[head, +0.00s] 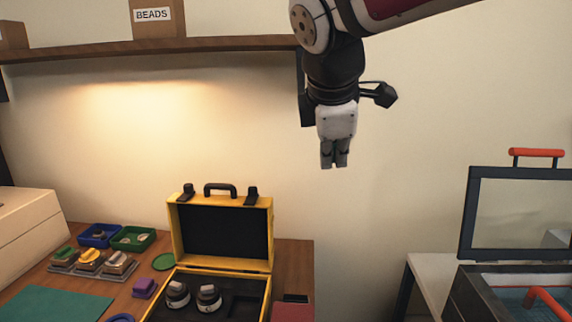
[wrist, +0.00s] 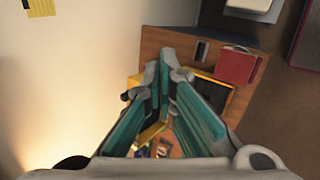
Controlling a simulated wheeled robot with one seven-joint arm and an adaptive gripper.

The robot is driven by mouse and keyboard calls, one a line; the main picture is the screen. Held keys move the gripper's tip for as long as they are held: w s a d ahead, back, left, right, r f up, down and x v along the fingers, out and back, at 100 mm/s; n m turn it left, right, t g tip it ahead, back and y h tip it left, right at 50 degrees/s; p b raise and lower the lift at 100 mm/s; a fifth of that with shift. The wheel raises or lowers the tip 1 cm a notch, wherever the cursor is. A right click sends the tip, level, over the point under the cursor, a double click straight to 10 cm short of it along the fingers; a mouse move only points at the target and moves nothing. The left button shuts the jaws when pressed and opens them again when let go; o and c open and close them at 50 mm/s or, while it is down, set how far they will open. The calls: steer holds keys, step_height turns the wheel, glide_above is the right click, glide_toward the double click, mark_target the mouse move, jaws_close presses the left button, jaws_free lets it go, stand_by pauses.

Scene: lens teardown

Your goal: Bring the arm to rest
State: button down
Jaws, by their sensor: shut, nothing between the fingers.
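My gripper (head: 334,158) hangs from my arm high in front of the wall in the head view, pointing down. Its fingers are together with nothing between them. In the wrist view the gripper's teal-sided fingers (wrist: 166,62) point down toward the table, far below. The gripper is well clear of the table and touches nothing.
A shelf (head: 150,49) with a BEADS box (head: 157,28) is close to the arm.

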steer(key=s+d+f+m, duration=0.3)
steer(key=s+f+m, duration=0.1)
steer(key=s+m, duration=0.2)
steer(key=s+d+f+m+g+y, duration=0.1)
steer(key=s+d+f+m, duration=0.3)
steer(key=s, duration=0.5)
steer(key=s+d+f+m, duration=0.4)
steer(key=s+m, duration=0.4)
steer(key=shift+s+d+f+g+y, duration=0.15)
steer(key=shift+d+f+g+y, duration=0.15)
steer(key=shift+y, duration=0.1)
steer(key=shift+a+r, duration=0.1)
